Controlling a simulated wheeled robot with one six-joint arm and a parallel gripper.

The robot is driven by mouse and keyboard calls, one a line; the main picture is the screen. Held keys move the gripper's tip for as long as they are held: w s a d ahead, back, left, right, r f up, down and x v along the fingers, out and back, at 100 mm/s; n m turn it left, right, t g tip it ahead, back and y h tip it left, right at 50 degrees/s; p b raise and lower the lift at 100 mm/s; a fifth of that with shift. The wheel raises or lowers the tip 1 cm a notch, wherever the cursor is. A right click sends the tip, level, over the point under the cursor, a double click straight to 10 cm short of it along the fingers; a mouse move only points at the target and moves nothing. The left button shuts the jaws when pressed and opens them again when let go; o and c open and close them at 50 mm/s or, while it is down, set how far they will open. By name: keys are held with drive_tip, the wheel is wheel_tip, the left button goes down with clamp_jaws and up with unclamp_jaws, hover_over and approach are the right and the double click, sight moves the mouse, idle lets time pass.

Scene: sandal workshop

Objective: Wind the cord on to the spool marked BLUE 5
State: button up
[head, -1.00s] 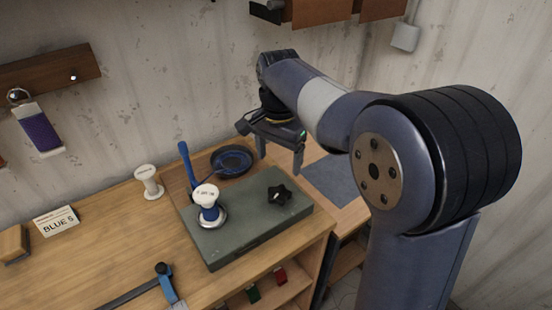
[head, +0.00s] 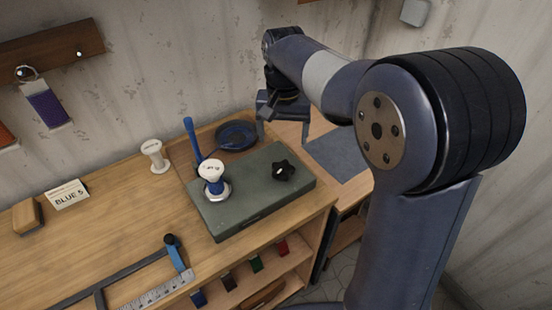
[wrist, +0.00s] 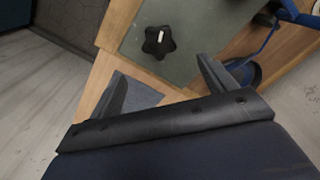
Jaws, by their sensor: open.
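A white-topped spool (head: 211,174) with blue on its barrel stands upright on a round metal seat on the grey-green winder base (head: 250,196). Its top marking is too small to read. A second, pale spool (head: 154,156) stands on the bench to its left. A card (head: 67,194) reads BLUE 5. Blue cord lies in a dark round dish (head: 236,136) behind the base, beside an upright blue lever (head: 192,139). A black star knob (head: 284,170) sits on the base. My gripper (head: 284,138) is open and empty, beyond the knob; its fingers also show in the wrist view (wrist: 163,82).
A blue-handled clamp or gauge (head: 175,252) and a ruler (head: 158,292) lie at the front. A wooden block (head: 27,216) lies at the left. A shelf below holds several coloured pieces. A grey mat (head: 338,154) lies right of the base.

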sight(282, 168)
wheel_tip(282, 168, down, 11)
drive_tip(key=n+p, duration=0.3)
drive_tip(key=n, duration=0.4)
drive_tip(key=shift+s+r, duration=0.1)
drive_tip(key=c, duration=1)
